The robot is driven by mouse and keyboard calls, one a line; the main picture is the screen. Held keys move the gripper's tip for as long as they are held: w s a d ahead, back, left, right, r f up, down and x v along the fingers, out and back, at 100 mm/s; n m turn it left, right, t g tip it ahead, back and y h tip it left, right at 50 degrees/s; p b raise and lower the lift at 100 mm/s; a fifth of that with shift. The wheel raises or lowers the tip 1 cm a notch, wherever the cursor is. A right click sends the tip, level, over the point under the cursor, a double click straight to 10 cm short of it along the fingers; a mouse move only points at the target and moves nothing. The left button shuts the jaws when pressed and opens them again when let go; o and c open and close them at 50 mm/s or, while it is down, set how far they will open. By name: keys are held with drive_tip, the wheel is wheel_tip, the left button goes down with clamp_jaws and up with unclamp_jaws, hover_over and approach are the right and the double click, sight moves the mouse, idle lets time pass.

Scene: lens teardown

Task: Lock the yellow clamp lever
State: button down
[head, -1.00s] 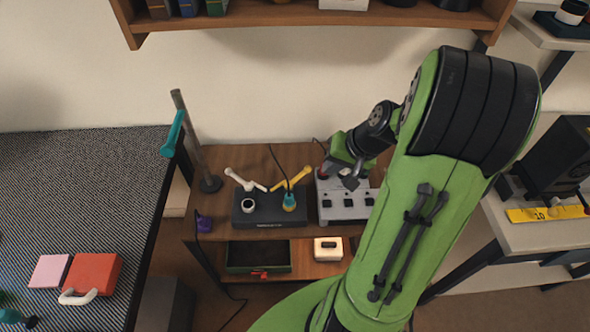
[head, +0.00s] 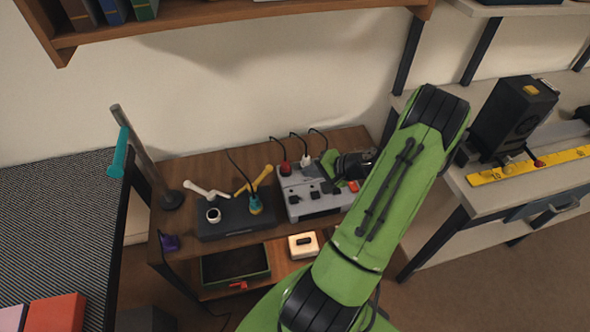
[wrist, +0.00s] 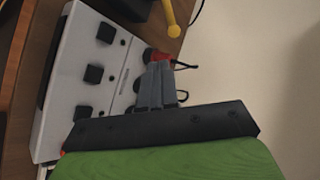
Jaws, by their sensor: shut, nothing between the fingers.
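A yellow rod with a round end, seemingly the same lever, shows at the top of the wrist view (wrist: 172,18). My gripper's grey fingers (wrist: 157,72) are shut and empty. They are over the edge of the grey switch box, close to a red plug (wrist: 160,57), apart from the yellow lever. I cannot tell whether they touch the plug. In the head view my gripper is right of the lever, above the switch box.
The grey switch box (head: 309,205) has black switches and several corded plugs behind it. A slanted metal post (head: 147,155) rises at the left. A green-edged tray (head: 235,280) and white block (head: 303,245) sit below.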

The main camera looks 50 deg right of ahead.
drive_tip(key=b+x, duration=0.1)
drive_tip(key=x, duration=0.7)
drive_tip(key=shift+s+f+b, duration=0.1)
drive_tip(key=shift+b, duration=0.2)
drive_tip(key=w, duration=0.2)
drive_tip(key=w+f, duration=0.1)
drive_tip(key=shift+w+a+b, duration=0.3)
drive_tip(key=shift+w+a, duration=0.1)
drive_tip(key=shift+w, duration=0.35)
